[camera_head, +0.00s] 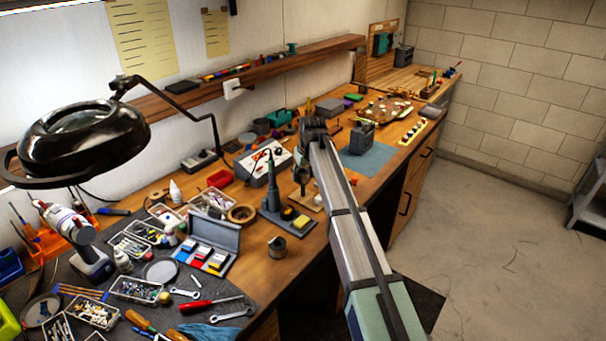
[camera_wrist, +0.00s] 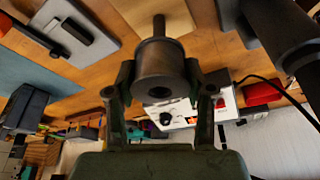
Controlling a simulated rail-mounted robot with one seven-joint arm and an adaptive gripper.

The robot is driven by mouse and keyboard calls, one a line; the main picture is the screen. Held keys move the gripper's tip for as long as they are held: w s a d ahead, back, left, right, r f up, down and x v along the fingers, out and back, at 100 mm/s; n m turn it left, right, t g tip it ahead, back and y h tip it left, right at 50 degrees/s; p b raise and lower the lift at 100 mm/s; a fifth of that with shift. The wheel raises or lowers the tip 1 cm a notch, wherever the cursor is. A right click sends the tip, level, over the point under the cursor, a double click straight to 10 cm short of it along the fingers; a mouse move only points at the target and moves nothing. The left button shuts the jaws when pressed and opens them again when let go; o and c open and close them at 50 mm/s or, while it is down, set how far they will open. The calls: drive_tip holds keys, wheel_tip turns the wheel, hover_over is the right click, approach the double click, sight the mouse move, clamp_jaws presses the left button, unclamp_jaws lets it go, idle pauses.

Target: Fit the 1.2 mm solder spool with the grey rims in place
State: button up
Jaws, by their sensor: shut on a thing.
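My gripper (camera_head: 301,180) is over the bench beside the soldering station. In the wrist view my gripper (camera_wrist: 160,82) has its two fingers shut on the sides of a dull brown-grey spool (camera_wrist: 160,68). A thin upright peg (camera_wrist: 159,26) shows just beyond the spool, roughly in line with it, above a pale wooden base (camera_wrist: 182,17). The spool covers part of the peg, so I cannot tell whether the spool is around it or apart from it. The spool's label is not readable. In the head view my gripper hides most of the held spool.
A soldering iron stand (camera_head: 272,213) with a yellow sponge (camera_head: 301,222) stands close by. The soldering station (camera_head: 262,164) is behind. A grey cylinder (camera_head: 277,247), apparently another spool, sits near the front edge. The blue mat (camera_head: 368,159) has some bare room.

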sight(303, 195)
drive_tip(key=shift+f+b, duration=0.4)
drive_tip(key=shift+f, duration=0.7)
idle(0.3)
drive_tip(key=shift+f, duration=0.35)
drive_tip(key=shift+f+b, duration=0.8)
drive_tip(key=shift+f, duration=1)
drive_tip(key=o, duration=1.4)
drive_tip(key=shift+o, duration=0.2)
drive_tip(key=o, duration=0.3)
drive_tip(key=shift+o, duration=0.2)
